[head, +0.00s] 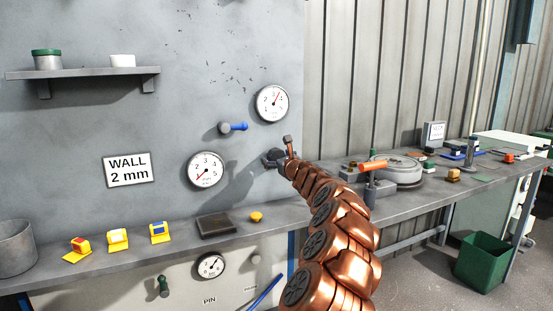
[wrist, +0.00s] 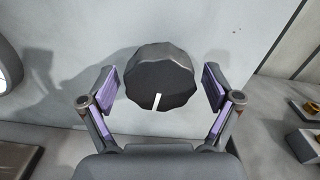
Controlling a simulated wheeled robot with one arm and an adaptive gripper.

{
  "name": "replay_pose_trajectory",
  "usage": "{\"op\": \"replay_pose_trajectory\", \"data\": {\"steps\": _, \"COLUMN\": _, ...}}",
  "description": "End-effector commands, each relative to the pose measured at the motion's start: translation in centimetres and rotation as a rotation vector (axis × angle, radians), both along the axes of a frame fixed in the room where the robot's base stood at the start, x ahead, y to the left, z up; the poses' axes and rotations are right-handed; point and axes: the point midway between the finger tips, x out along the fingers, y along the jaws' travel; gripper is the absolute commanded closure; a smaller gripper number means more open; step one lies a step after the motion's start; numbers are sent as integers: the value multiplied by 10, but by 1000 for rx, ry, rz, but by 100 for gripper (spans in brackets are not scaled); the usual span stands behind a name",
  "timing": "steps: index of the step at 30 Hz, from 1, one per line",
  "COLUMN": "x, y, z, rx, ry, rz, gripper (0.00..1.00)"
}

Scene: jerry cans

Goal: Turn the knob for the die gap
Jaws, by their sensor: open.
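A dark, faceted round knob (wrist: 160,80) with a white pointer line stands out from the grey wall. In the wrist view its pointer line is at the lower edge, pointing down. My gripper (wrist: 162,88) is open, with one finger on each side of the knob and a visible gap on both sides. In the head view my gripper (head: 282,156) is at the wall, at the end of my copper-coloured arm, and largely covers the knob. A white sign (head: 127,170) on the wall reads "WALL 2 mm". Which quantity this knob sets cannot be read.
Two dials, one lower left (head: 206,171) and one upper right (head: 272,103), flank a blue-handled lever (head: 233,127) on the wall. A grey shelf (head: 82,73) is at upper left. The bench below holds a dark block (head: 216,225) and a yellow knob-like piece (head: 256,217).

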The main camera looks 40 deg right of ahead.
Motion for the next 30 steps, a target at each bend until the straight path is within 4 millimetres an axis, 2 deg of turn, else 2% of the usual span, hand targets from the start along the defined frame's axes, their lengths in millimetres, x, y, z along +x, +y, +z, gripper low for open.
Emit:
{"op": "replay_pose_trajectory", "data": {"steps": 5, "x": 0, "y": 0, "z": 0, "rx": 0, "ry": 0, "rz": 0, "gripper": 13}}
{"op": "replay_pose_trajectory", "data": {"steps": 21, "x": 0, "y": 0, "z": 0, "rx": -1, "ry": 0, "rz": 0, "gripper": 69}}
{"op": "replay_pose_trajectory", "data": {"steps": 30, "x": 0, "y": 0, "z": 0, "rx": -32, "ry": 10, "rz": 0, "gripper": 71}}
